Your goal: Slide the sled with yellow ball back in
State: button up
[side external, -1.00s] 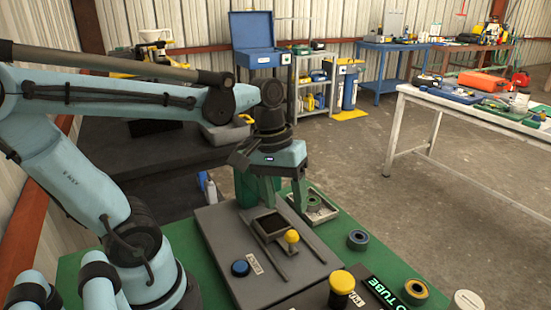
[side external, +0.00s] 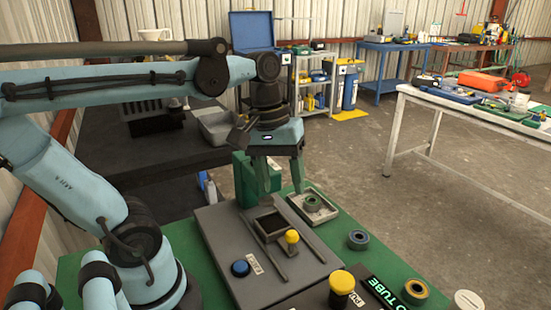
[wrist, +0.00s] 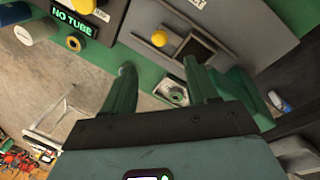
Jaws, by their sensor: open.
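The sled is a dark open-topped tray (side external: 270,224) between two dark rails on a grey panel. Its yellow ball (side external: 292,237) stands on a short stem at the tray's near right corner. Both the tray (wrist: 195,45) and the ball (wrist: 160,39) show in the wrist view. My gripper (side external: 281,190) is open and empty, with green fingers pointing down. It hangs above the far edge of the panel, beyond the tray and apart from it. In the wrist view the fingertips (wrist: 158,68) are spread, with the ball and tray beyond them.
A blue button (side external: 240,268) and a larger yellow knob (side external: 342,282) lie nearer the camera. A light square dish with a green ring (side external: 312,206) is right of the tray. A green block (side external: 243,180) stands behind the panel. Loose rings (side external: 358,240) lie on the green mat.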

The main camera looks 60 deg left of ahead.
aim_at(290, 232)
jog(key=shift+w+d+f+n+t+y, duration=0.2)
jog(key=shift+d+f+n+y, duration=0.15)
jog(key=shift+f+n, duration=1.65)
jog(key=shift+w+d+f+n+t+y, duration=0.2)
jog(key=shift+d+f+n+y, duration=0.1)
jog(key=shift+f+n, duration=1.65)
jog(key=shift+w+d+f+n+t+y, duration=0.1)
jog(key=shift+w+d+f+n+y, duration=0.2)
jog(key=shift+f+n, duration=1.7)
jog(key=shift+s, duration=0.1)
grip_shut()
jog(key=shift+r, duration=0.1)
